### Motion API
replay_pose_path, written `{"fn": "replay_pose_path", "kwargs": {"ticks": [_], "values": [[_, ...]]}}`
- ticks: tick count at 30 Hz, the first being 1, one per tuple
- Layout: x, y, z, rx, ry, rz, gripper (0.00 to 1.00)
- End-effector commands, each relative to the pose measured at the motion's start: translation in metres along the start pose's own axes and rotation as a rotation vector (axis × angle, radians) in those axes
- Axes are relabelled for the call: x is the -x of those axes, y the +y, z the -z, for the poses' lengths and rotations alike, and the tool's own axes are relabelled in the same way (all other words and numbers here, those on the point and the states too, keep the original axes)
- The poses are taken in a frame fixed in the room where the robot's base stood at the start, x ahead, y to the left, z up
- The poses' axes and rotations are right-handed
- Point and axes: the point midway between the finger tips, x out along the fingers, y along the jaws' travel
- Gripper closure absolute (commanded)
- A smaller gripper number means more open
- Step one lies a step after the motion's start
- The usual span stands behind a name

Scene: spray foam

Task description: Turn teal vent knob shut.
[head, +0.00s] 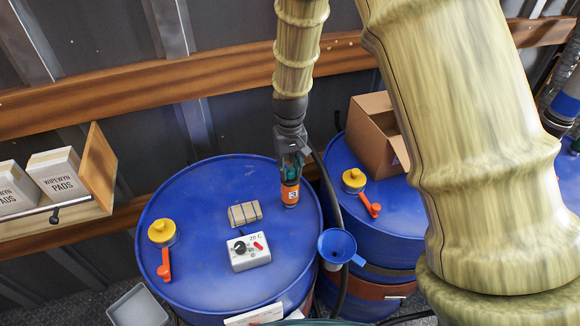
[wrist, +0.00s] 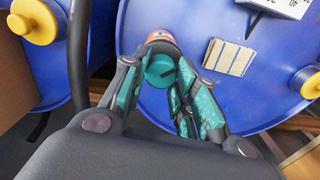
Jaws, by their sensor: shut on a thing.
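The teal vent knob (wrist: 160,70) sits on top of an orange canister (head: 290,194) marked 3, which stands upright near the right side of the front blue drum's lid. In the head view my gripper (head: 291,172) points straight down onto the canister's top and mostly hides the knob. In the wrist view my gripper (wrist: 158,67), with teal-padded fingers, is shut on the knob, one finger on each side. The canister's orange rim shows just beyond the knob. The knob's turn angle is hard to read.
The blue drum (head: 195,285) also carries a slatted tan block (head: 244,214), a white control box (head: 249,252) and a yellow cap (head: 162,232). A blue funnel (head: 337,246) is at its right edge. A cardboard box (head: 376,136) stands on the drum behind.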

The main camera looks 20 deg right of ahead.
Motion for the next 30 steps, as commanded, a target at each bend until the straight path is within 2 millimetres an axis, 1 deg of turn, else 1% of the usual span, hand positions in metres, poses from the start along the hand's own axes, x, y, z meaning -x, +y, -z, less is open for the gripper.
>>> {"fn": "replay_pose_path", "kwargs": {"ticks": [22, 23, 24, 26, 30], "values": [[0.0001, -0.0001, 0.0000, 0.000, 0.000, 0.000, 0.95], [0.0001, -0.0001, 0.0000, 0.000, 0.000, 0.000, 0.68], [0.0001, -0.0001, 0.0000, 0.000, 0.000, 0.000, 0.60], [0.0001, -0.0001, 0.0000, 0.000, 0.000, 0.000, 0.50], [0.0001, -0.0001, 0.0000, 0.000, 0.000, 0.000, 0.49]]}}
